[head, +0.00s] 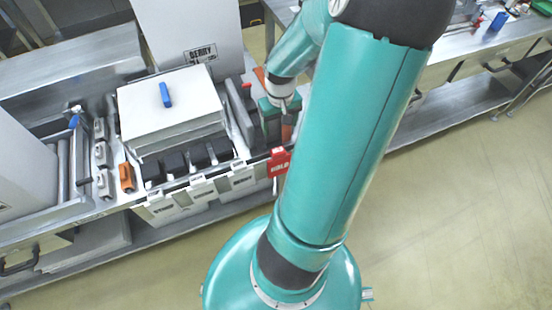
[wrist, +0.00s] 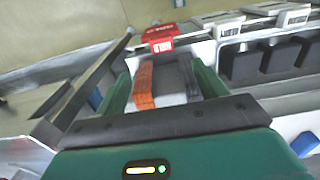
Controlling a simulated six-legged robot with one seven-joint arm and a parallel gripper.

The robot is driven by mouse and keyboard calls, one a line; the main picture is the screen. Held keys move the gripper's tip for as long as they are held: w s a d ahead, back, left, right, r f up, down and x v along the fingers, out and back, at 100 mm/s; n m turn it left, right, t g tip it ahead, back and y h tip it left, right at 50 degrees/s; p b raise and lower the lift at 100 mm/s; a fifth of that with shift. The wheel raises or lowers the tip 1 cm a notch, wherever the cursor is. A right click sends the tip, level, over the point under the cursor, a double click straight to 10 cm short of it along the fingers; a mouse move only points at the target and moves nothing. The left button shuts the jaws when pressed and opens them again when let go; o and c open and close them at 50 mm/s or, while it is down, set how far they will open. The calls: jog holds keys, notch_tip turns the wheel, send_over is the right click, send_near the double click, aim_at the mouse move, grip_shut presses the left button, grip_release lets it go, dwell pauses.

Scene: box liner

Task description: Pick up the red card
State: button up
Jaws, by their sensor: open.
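The red card (head: 279,161), with white lettering, hangs at the front edge of the bench, just right of the white label holders. In the wrist view the red card (wrist: 160,38) shows upright beyond the fingertips, near the middle top, with a white label patch on it. My gripper (head: 283,122) is above and behind the card in the head view, partly hidden by my arm. In the wrist view my gripper (wrist: 162,78) has its green fingers apart, with the card outside them. An orange strip (wrist: 145,85) shows between the fingers; I cannot tell how near it is.
A white box lid (head: 170,105) with a blue clip lies left of my gripper. Black blocks (head: 190,160) and white label holders (head: 200,189) line the front. An orange tool (head: 126,177) lies further left. The floor (head: 450,200) at the right is clear.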

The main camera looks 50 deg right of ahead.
send_over(278, 151)
jog(key=f, duration=0.8)
jog(key=shift+s+a+f, duration=0.1)
jog(key=shift+s+f, duration=0.25)
jog(key=f, duration=0.5)
jog(key=shift+w, duration=0.3)
jog(key=c, duration=1.3)
